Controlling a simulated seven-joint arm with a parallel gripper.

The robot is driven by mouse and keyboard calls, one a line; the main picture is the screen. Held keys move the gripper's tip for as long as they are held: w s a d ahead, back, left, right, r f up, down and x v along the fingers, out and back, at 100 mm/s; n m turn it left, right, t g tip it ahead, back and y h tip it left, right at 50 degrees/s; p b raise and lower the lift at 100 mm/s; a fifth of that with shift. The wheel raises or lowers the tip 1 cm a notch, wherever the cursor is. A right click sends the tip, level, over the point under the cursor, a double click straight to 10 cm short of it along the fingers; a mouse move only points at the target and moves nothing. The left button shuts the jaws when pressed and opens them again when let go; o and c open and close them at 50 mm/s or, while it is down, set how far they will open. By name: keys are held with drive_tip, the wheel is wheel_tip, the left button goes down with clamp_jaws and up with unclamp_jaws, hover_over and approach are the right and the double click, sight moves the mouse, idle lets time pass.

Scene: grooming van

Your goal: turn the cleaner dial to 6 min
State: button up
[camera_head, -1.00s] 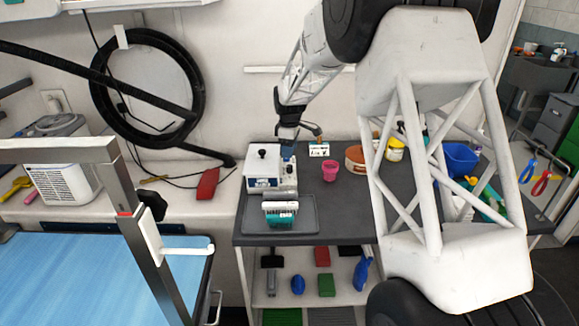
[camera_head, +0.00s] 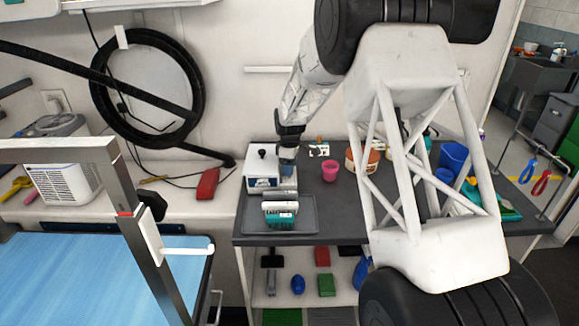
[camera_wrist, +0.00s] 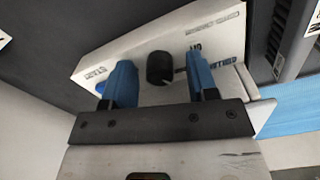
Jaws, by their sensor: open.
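The cleaner (camera_head: 262,168) is a white box with a blue label and a black knob on its lid, on the grey counter at the back left. Its dial (camera_wrist: 160,68) is a black round knob on a white panel with printed markings, in the wrist view. My gripper (camera_wrist: 162,82) is open, its two blue fingers on either side of the dial, with gaps showing between. I cannot tell whether the fingers reach down beside it. In the head view my gripper (camera_head: 288,152) is at the cleaner's right side and hides the dial. The dial's setting is not readable.
A grey tray (camera_head: 308,228) with a teal-and-white item (camera_head: 281,214) lies in front of the cleaner. A pink cup (camera_head: 329,172) and a small white card (camera_head: 319,150) stand to the right. A red item (camera_head: 207,184) lies on the ledge at left.

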drive_tip(key=c, duration=0.9)
drive_tip(key=shift+m, duration=0.5)
drive_tip(key=m, duration=1)
drive_tip(key=shift+m, duration=0.3)
drive_tip(key=o, duration=0.9)
